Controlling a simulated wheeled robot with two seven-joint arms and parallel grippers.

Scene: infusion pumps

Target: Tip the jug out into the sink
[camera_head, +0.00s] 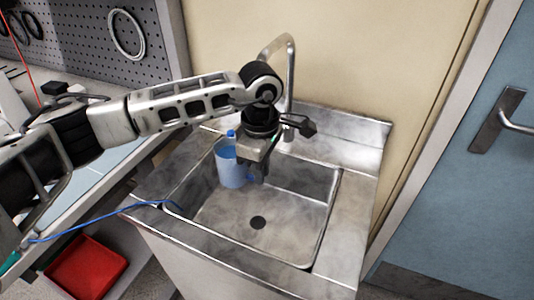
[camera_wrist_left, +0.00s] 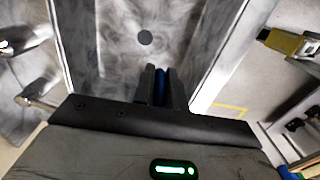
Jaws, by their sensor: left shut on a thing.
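The jug (camera_head: 230,166) is translucent blue with a blue cap and stands about upright within the sink's left part in the head view. I cannot tell whether its base touches the sink floor. My left gripper (camera_head: 254,176) points down at the jug's right side. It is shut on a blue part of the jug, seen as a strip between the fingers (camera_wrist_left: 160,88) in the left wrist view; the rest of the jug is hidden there. My right gripper is out of view.
A tall tap (camera_head: 290,75) rises behind the basin, close to my left wrist. A blue cable (camera_head: 90,226) runs to the sink's left rim. A red bin (camera_head: 87,268) stands low at the left. A blue door (camera_head: 480,190) is at the right. The basin's right side is clear.

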